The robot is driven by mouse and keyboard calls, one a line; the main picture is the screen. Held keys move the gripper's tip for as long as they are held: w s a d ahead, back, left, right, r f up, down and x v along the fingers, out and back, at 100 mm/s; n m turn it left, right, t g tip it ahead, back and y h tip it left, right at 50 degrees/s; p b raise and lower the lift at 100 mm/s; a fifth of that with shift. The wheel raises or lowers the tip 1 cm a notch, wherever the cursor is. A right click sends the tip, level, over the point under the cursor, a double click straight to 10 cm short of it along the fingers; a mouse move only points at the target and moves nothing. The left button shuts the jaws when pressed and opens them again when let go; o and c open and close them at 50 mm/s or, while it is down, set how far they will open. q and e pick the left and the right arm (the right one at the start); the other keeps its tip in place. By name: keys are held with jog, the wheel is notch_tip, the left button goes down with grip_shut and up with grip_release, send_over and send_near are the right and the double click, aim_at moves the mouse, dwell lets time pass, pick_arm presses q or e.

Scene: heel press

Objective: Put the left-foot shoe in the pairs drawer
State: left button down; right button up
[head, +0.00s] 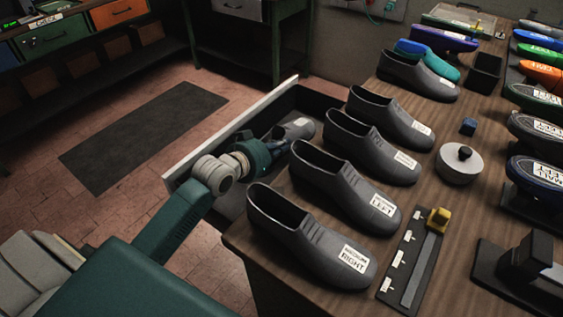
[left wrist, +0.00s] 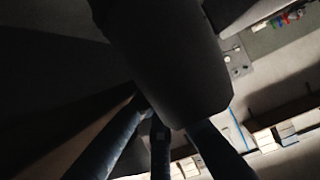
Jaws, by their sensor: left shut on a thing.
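The pairs drawer (head: 186,162) is pulled out at the left side of the bench. My left gripper (head: 280,147) is over the open drawer, shut on a dark grey shoe (head: 302,125), whose labelled toe shows beyond the fingers. Its label is too small to read, and I cannot tell if it touches the drawer floor. In the left wrist view the held shoe (left wrist: 165,60) is a large dark shape against the fingers (left wrist: 160,140). On the bench, a nearby shoe (head: 345,175) has a label reading LEFT; the front shoe (head: 305,235) reads RIGHT. My right gripper is not in view.
More grey shoes (head: 365,145) stand along the bench edge beside the drawer. A dark mat (head: 145,135) lies on the open floor.

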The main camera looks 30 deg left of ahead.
pick_arm(q)
notch_tip(320, 180, down, 6)
jog(key=shift+f, duration=0.25)
jog(key=c, duration=2.2)
grip_release()
jog(key=shift+f, duration=0.15)
jog(key=o, duration=0.3)
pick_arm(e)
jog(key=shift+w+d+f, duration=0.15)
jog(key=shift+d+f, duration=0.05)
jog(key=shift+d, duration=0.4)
pick_arm(q)
jog(key=v, duration=0.7)
jog(key=shift+s, duration=0.3)
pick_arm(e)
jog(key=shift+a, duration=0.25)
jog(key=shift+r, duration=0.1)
